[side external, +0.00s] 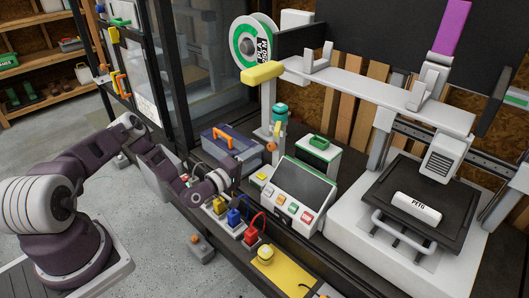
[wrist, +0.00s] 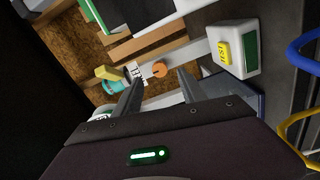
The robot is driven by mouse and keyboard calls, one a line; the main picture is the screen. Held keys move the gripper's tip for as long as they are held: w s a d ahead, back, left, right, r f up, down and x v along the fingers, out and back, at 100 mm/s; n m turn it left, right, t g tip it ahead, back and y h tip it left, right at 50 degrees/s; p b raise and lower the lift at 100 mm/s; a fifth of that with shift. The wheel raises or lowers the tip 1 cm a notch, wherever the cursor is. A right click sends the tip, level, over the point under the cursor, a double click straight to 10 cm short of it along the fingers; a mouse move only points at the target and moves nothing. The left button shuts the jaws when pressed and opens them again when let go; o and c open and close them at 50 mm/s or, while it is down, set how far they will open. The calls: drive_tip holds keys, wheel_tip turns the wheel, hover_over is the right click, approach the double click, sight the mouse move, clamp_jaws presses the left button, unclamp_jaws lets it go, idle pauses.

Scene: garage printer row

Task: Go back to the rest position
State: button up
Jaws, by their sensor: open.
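My gripper (wrist: 160,88) is open in the wrist view, its two grey fingers apart with nothing between them. In the side external view my arm reaches in from the left and bends down, with its wrist (side external: 212,186) low over the row of coloured plugs. The fingertips are hard to make out there. No rest position is marked in either view.
A blue toolbox (side external: 232,148) with an orange handle stands behind my wrist. Blue (wrist: 305,45) and yellow (wrist: 292,128) cables show in the wrist view. Floor is free lower left.

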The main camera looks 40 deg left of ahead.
drive_tip(key=shift+s, duration=0.85)
drive_tip(key=w+r+m+g+h, duration=0.25)
drive_tip(key=r+m+g, duration=0.4)
drive_tip(key=m, duration=0.65)
drive_tip(key=s+d+r+m+g+y, duration=0.1)
drive_tip(key=s+r+y, duration=0.15)
drive_tip(key=r, duration=0.45)
drive_tip(key=s+d+r+m+g+y, duration=0.1)
drive_tip(key=s+r+m+g, duration=0.15)
drive_tip(key=r, duration=0.45)
drive_tip(key=s+d+r+n+g+y, duration=0.1)
drive_tip(key=s+d+r, duration=0.3)
drive_tip(key=s, duration=0.5)
drive_tip(key=s+d+r, duration=0.2)
drive_tip(key=s+r, duration=0.4)
drive_tip(key=s, duration=0.3)
drive_tip(key=s+d+h, duration=0.1)
drive_tip(key=s+d, duration=0.1)
drive_tip(key=s, duration=0.5)
drive_tip(key=s+d+g+h, duration=0.1)
drive_tip(key=s+d, duration=0.2)
drive_tip(key=s, duration=0.5)
